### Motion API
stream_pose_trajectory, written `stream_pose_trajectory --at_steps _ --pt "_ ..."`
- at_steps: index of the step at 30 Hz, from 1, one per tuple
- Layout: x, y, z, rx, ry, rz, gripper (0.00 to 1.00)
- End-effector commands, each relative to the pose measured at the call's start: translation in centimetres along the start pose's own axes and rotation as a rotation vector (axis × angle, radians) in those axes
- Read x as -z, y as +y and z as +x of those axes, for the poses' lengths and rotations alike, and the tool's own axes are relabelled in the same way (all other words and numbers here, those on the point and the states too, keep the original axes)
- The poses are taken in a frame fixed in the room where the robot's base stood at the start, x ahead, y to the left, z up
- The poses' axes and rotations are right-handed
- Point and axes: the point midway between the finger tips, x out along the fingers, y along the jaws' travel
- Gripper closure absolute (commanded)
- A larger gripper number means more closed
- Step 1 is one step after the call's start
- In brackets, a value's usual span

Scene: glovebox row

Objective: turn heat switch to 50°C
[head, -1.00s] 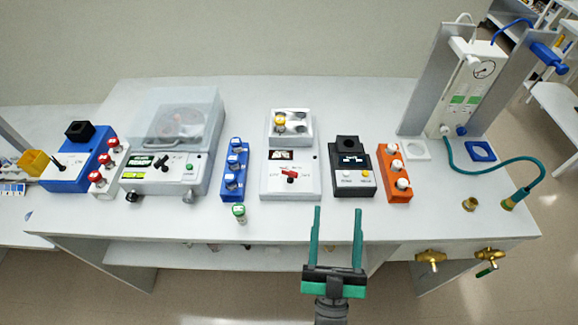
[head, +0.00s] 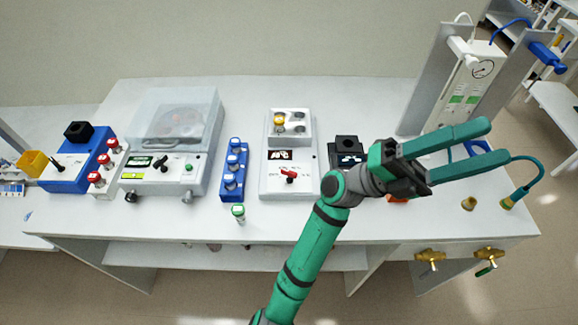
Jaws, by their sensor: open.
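A white device (head: 270,187) stands mid-bench, with a red switch knob (head: 289,175) on its sloping front and a small dark display (head: 279,155) above it. The knob looks turned roughly sideways; the display digits and the marks around the knob are too small to read. A yellow-capped vial (head: 279,121) sits in the block at the device's top. My gripper (head: 495,143) is open and empty, well to the right of the knob, with its green fingers pointing right over the bench's right part. My arm hides the dark device's front and most of the orange rack.
A blue rack (head: 233,185) of vials stands left of the white device, with a green-capped vial (head: 238,213) in front. A clear-lidded machine (head: 165,160) is farther left. A tall column (head: 468,85) and teal hose (head: 525,163) are near my gripper.

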Motion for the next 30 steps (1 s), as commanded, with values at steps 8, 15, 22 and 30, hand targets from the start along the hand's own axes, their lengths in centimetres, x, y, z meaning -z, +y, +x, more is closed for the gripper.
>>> stream_pose_trajectory --at_steps 8,15,22,30 --pt "0.3 4.4 1.4 -0.357 0.209 0.063 0.44" --pt "-0.5 8.3 -1.4 -0.702 0.338 0.094 0.44" --pt "-2.4 10.4 -7.2 -1.064 0.418 0.104 0.44" --pt "-5.8 9.0 -16.8 -1.514 0.449 0.087 0.44"
